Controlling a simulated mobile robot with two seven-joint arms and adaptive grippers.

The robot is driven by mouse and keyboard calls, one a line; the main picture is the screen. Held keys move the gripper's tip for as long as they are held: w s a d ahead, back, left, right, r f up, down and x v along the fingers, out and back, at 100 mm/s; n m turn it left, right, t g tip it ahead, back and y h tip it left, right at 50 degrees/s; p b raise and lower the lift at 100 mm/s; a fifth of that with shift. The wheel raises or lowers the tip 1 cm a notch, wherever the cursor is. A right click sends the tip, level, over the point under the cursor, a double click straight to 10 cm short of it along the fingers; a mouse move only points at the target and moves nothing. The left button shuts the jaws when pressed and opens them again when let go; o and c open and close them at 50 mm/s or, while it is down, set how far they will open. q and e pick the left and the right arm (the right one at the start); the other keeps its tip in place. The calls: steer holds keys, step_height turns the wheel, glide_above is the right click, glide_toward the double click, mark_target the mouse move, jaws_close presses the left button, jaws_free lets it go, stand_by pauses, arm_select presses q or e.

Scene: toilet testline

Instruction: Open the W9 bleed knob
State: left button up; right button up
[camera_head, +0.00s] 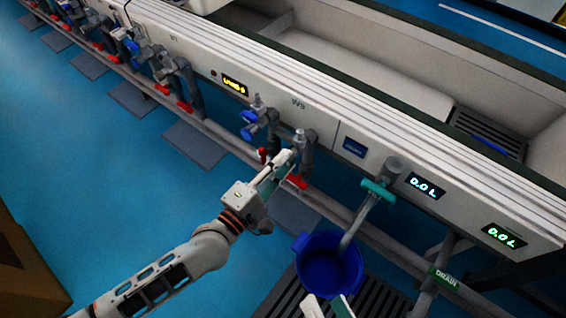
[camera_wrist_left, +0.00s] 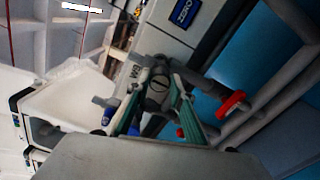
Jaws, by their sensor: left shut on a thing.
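The W9 panel label (camera_head: 298,103) is on the white trough front. Below it are pipes with a blue valve handle (camera_head: 250,130) and a red handle (camera_head: 297,181). My left gripper (camera_head: 287,168) reaches in at the right-hand pipe fitting. In the left wrist view its green-lined fingers (camera_wrist_left: 157,90) are shut on a grey round slotted knob (camera_wrist_left: 158,79), one finger on each side. A red handle (camera_wrist_left: 232,103) shows to the right of the fingers there. In the head view the gripper hides part of the fitting. My right gripper (camera_head: 328,306) is partly in view at the bottom, its fingers apart and empty.
A blue bucket (camera_head: 315,270) stands below the outlet pipe with a teal handle (camera_head: 378,190). Two displays read 0.0 L (camera_head: 424,186) on the panel. A DRAIN pipe (camera_head: 444,278) runs at lower right. More valves line the upper left. Blue floor (camera_head: 150,190) is clear at left.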

arm_select(q)
steer(key=shift+d, duration=0.1)
stand_by(0.3)
steer(key=o, duration=1.1)
steer(key=v, duration=1.2)
